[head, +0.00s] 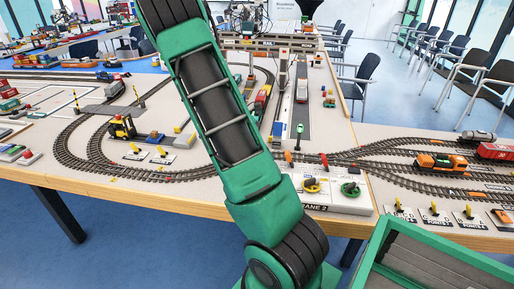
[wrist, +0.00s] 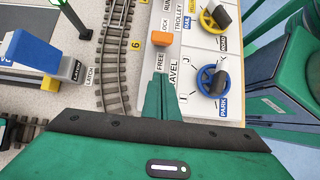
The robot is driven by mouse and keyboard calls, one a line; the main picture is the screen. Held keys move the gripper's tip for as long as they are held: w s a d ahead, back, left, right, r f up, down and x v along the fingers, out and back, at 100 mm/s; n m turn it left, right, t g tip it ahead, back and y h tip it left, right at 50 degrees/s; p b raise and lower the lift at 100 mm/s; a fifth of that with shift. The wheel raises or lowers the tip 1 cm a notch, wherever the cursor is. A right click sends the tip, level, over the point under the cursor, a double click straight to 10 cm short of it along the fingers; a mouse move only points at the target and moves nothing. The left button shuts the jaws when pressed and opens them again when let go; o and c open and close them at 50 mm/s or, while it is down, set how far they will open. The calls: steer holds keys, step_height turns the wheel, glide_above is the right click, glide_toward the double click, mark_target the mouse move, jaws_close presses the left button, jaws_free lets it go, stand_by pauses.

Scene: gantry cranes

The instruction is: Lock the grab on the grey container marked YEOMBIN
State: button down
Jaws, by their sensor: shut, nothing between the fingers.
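In the wrist view my gripper (wrist: 160,80) is shut and empty. Its green fingertips point at a white control panel (wrist: 195,55), just below the printed word FREE. An orange lever (wrist: 163,39) stands on this panel a little beyond the fingertips, apart from them, between the printed words LOCK and FREE. I cannot tell which way it is set. A blue wheel (wrist: 212,79) marked PARK is right of the fingers, with a yellow wheel (wrist: 215,17) beyond it. I cannot make out the grey YEOMBIN container or the grab. My gripper is outside the head view.
A blue lever block (wrist: 75,69) marked LATCH and a curved track (wrist: 115,60) lie left of the panel. In the head view, a CRANE 2 panel (head: 335,203) sits at the table edge. Small coloured containers (head: 8,104) stand at far left. Chairs (head: 362,80) line the right.

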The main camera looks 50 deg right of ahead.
mark_target(290, 160)
steer(key=shift+s+d+r, duration=0.25)
steer(key=shift+s+d, duration=0.05)
steer(key=shift+s, duration=0.25)
steer(key=shift+s+d+r, duration=0.25)
steer(key=shift+s+r, duration=0.05)
steer(key=shift+s, duration=0.2)
steer(key=shift+s+d+r, duration=0.25)
steer(key=shift+s+d, duration=0.05)
steer(key=shift+s, duration=0.25)
